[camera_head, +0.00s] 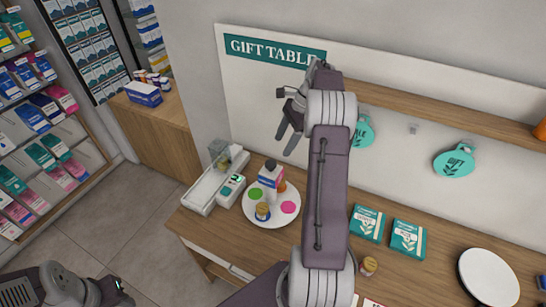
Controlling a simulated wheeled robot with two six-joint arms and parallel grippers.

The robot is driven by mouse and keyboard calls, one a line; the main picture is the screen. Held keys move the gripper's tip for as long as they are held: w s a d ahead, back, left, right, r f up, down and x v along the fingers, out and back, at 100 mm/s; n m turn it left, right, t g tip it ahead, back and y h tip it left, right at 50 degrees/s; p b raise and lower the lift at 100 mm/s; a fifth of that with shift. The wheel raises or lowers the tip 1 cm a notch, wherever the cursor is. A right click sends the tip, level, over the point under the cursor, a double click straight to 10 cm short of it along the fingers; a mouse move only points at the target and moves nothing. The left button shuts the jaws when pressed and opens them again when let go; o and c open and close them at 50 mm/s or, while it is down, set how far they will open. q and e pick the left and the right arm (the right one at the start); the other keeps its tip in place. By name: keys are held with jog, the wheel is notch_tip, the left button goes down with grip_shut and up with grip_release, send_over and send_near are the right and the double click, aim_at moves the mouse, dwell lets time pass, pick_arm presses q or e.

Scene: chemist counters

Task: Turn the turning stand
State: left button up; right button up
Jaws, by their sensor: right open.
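The turning stand appears to be a round white disc (252,212) on the wooden table. My right gripper (286,146) is open and empty, in the air above and beyond the disc, in front of the white back panel. My right arm passes just right of the disc. Part of my left arm shows at the bottom left; its fingers do not show.
A white device with a clear box (209,189) stands close left of the disc. A wooden shelf (440,112) runs along the panel.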

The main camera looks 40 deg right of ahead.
jog(key=p, duration=0.1)
send_over(271, 163)
jog(key=d, duration=0.2)
notch_tip(271, 163, down, 5)
jog(key=shift+d+r, duration=0.15)
jog(key=shift+r, duration=0.05)
jog(key=f, duration=0.1)
jog(key=a+f+p, duration=0.1)
jog(key=f, duration=0.2)
jog(key=shift+s+a, duration=0.3)
jog(key=shift+a, duration=0.1)
jog(key=shift+w+f, duration=0.2)
jog(key=shift+w, duration=0.2)
pick_arm(q)
jog(key=shift+w+r, duration=0.7)
jog(key=shift+r, duration=0.35)
pick_arm(e)
jog(key=shift+r, duration=0.1)
grip_shut()
